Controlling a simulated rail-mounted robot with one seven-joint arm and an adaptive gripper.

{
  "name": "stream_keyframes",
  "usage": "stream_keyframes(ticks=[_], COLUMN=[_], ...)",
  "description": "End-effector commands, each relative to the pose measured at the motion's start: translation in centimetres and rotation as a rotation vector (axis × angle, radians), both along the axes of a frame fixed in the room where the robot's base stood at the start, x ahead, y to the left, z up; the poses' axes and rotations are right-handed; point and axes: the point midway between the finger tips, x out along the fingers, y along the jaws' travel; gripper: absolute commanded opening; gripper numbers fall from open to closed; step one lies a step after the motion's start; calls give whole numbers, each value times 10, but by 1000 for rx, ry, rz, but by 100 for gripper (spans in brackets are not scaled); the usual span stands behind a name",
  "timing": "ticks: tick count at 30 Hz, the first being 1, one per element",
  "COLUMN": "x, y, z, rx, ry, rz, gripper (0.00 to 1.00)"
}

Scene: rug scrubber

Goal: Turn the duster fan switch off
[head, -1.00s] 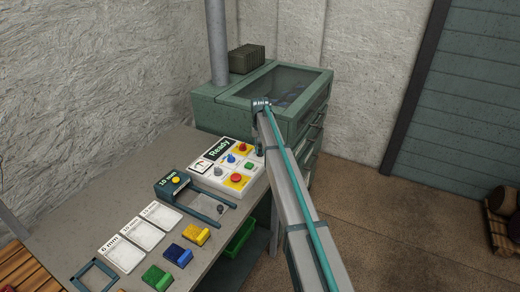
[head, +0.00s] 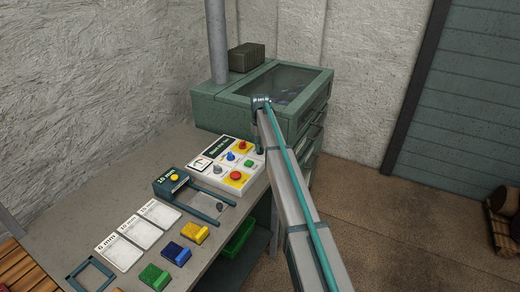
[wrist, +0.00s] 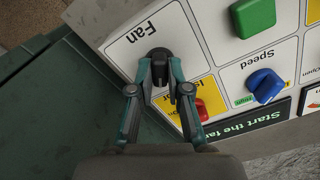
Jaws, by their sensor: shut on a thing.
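The black fan switch (wrist: 159,58) sits under the label "Fan" on the white control panel (wrist: 190,50) in the wrist view. My gripper (wrist: 160,72) has one fingertip on each side of the switch and is shut on it. The display (wrist: 246,127) reads "Start the fa…", with its end cut off. In the head view the control panel (head: 214,183) stands on the bench by the green cabinet. There my arm hides the fan switch and most of the gripper.
The green cabinet (head: 220,108) stands behind the panel. Frames, cards and coloured blocks lie on the bench (head: 120,178).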

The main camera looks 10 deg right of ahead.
Motion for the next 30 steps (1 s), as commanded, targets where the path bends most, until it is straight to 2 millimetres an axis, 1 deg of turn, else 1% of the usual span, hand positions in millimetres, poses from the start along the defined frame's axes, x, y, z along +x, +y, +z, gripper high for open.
stream_keyframes(ticks=[6, 15, 22, 30], x=[0, 0, 0, 0], y=[0, 0, 0, 0], z=[-1, -1, 0, 0], rx=[0, 0, 0, 0], ry=[0, 0, 0, 0], rz=[200, 416, 507, 540], gripper=[0, 0, 0, 0])
